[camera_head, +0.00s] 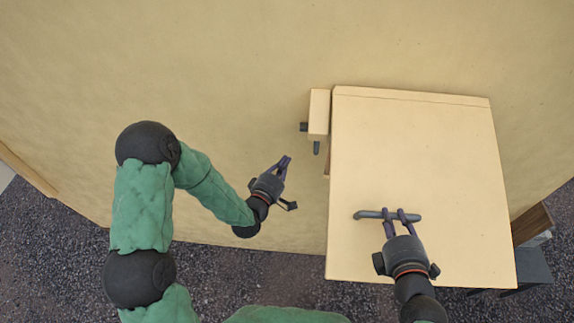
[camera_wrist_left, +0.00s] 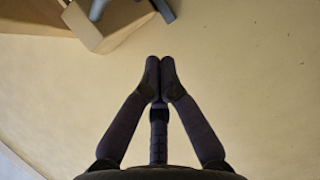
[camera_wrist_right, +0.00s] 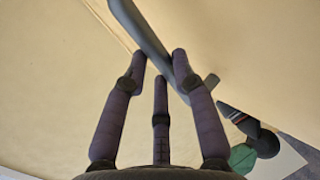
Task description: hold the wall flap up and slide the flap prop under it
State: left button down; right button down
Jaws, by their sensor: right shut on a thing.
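The wall flap (camera_head: 430,150) is a wide cream panel standing out from the cream wall, its far edge at the wall. My right gripper (camera_head: 394,214) is shut on the grey bar handle (camera_head: 366,214) of the flap; the handle also crosses between the fingers in the right wrist view (camera_wrist_right: 148,36). The flap prop appears to be the cream block (camera_head: 319,112) with dark grey pegs, by the flap's left edge; it also shows in the left wrist view (camera_wrist_left: 105,22). My left gripper (camera_head: 286,160) is shut and empty, left of and below the block, apart from it.
Bare wall (camera_head: 230,60) lies left of the flap, with free room around my left gripper. A brown wooden object (camera_head: 531,223) and a dark grey surface (camera_head: 535,268) show past the flap's right edge. Dark gravel (camera_head: 60,240) covers the ground. What lies under the flap is mostly hidden.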

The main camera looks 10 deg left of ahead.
aim_at(316, 149)
jog(key=shift+a+f, duration=0.1)
pick_arm(q)
jog(key=w+d+f, duration=0.1)
jog(key=w+d, duration=0.5)
jog(key=shift+d, duration=0.1)
jog(key=d, duration=0.7)
jog(key=shift+d, duration=0.4)
jog(key=shift+s, duration=0.1)
jog(key=a, duration=0.4)
jog(key=shift+w+a+r, duration=0.15)
jog(key=shift+w+r, duration=0.1)
jog(key=shift+w, duration=0.1)
jog(key=v, duration=0.9)
jog(key=shift+s, duration=0.35)
